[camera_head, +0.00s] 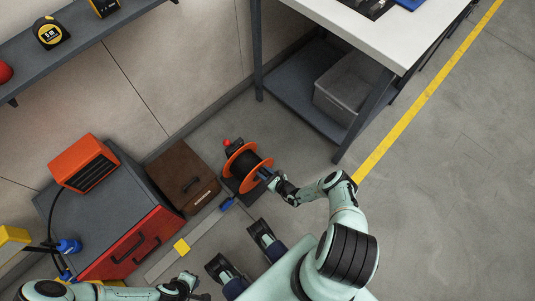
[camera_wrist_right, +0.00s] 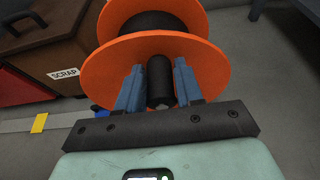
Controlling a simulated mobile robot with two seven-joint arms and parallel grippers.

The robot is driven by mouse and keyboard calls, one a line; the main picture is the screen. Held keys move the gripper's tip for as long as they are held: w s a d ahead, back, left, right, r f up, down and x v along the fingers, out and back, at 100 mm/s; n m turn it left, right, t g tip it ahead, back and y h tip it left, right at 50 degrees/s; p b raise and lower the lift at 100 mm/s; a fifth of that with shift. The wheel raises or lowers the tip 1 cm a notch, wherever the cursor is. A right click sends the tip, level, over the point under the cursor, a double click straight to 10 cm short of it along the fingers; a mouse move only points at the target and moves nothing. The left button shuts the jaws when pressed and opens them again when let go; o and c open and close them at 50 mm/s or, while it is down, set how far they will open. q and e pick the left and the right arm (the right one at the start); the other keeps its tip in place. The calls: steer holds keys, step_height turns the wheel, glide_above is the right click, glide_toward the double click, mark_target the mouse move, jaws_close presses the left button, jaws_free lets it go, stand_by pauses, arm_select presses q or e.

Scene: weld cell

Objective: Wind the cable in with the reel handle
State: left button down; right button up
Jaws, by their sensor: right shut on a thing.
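The cable reel (camera_head: 248,167) stands on the floor, with orange side discs and dark cable (camera_wrist_right: 152,23) wound between them. Its black handle (camera_wrist_right: 160,82) sticks out from the near disc toward my wrist camera. My right gripper (camera_head: 268,176) is at this disc. In the right wrist view its two blue-grey fingers (camera_wrist_right: 158,88) stand on either side of the handle, shut on it. In the head view the gripper covers the handle. My left gripper (camera_head: 186,288) is low at the bottom left, away from the reel; its fingers are too small to read.
A brown scrap bin (camera_head: 183,178) stands left of the reel, beside a grey cabinet with a red drawer front (camera_head: 133,243). The floor right of my right arm is clear.

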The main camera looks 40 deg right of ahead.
steer(key=shift+s+a, duration=0.1)
steer(key=shift+a, duration=0.8)
steer(key=shift+s+a+f, duration=0.1)
steer(key=shift+a+f, duration=0.05)
steer(key=shift+a, duration=0.25)
steer(key=o, duration=0.8)
steer(key=shift+o, duration=0.2)
steer(key=shift+d, duration=0.1)
steer(key=shift+p, duration=0.35)
